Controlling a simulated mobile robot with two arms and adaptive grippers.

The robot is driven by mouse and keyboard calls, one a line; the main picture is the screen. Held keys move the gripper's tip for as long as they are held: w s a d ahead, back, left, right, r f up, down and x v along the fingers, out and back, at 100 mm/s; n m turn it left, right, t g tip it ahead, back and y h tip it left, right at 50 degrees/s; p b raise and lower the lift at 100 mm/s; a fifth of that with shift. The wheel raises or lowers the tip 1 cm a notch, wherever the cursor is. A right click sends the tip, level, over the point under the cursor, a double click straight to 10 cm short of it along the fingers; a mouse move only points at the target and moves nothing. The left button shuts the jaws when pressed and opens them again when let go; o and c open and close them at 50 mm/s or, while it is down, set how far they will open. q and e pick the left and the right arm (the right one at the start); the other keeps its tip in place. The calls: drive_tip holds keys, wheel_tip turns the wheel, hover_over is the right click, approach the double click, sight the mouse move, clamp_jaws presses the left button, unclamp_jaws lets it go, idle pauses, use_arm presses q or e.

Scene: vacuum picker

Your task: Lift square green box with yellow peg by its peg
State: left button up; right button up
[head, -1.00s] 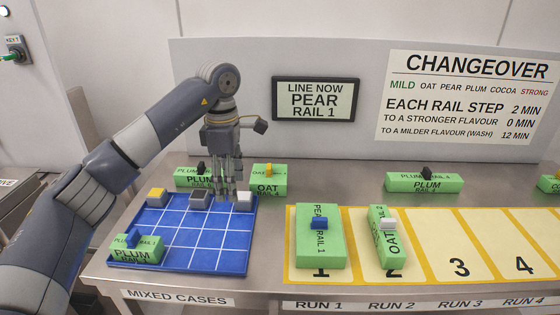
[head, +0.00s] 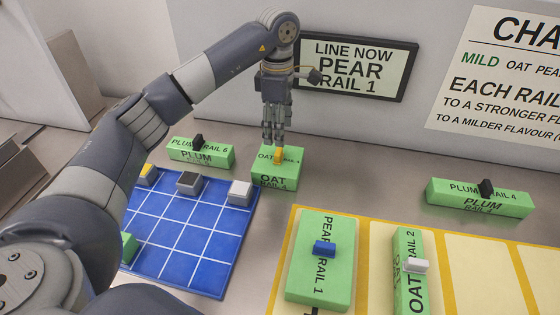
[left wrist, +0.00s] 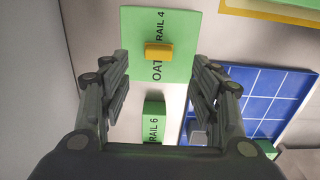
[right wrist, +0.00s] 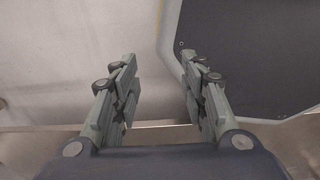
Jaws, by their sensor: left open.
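The square green box (head: 274,178) reads OAT, RAIL 4 and has a yellow peg (head: 278,155) on top. It stands on the steel table behind the blue tray's right corner. My left gripper (head: 274,138) is open, pointing down just above the peg. In the left wrist view the yellow peg (left wrist: 158,51) lies between and beyond the open fingers, near the middle of the green box (left wrist: 185,30); no contact shows. My right gripper (right wrist: 160,95) is open and empty; it shows only in its own wrist view, away from the box.
A PLUM box (head: 201,153) with a black peg stands left of it. The blue gridded tray (head: 170,250) holds small boxes. The PEAR box (head: 322,275) and narrow OAT box (head: 410,290) are on the yellow mat. Another PLUM box (head: 480,200) is at right. A grey wall stands behind.

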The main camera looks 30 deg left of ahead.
sight(279, 150)
use_arm(q)
drive_tip(key=shift+f, duration=0.65)
wheel_tip(279, 150, down, 4)
drive_tip(key=shift+w+f+p, duration=0.1)
drive_tip(key=shift+f+p, duration=0.05)
drive_tip(key=shift+p, duration=0.85)
drive_tip(key=shift+f, duration=0.4)
use_arm(e)
drive_tip(key=shift+w+a+r, duration=0.15)
drive_tip(key=shift+w+r, duration=0.2)
drive_tip(key=shift+r, duration=0.25)
drive_tip(key=shift+w+a+r, duration=0.1)
drive_tip(key=shift+w+r, duration=0.25)
drive_tip(key=shift+r, duration=0.2)
use_arm(q)
drive_tip(key=shift+c, duration=0.6)
clamp_jaws()
use_arm(e)
drive_tip(key=shift+s+d, duration=0.15)
drive_tip(key=shift+d, duration=0.1)
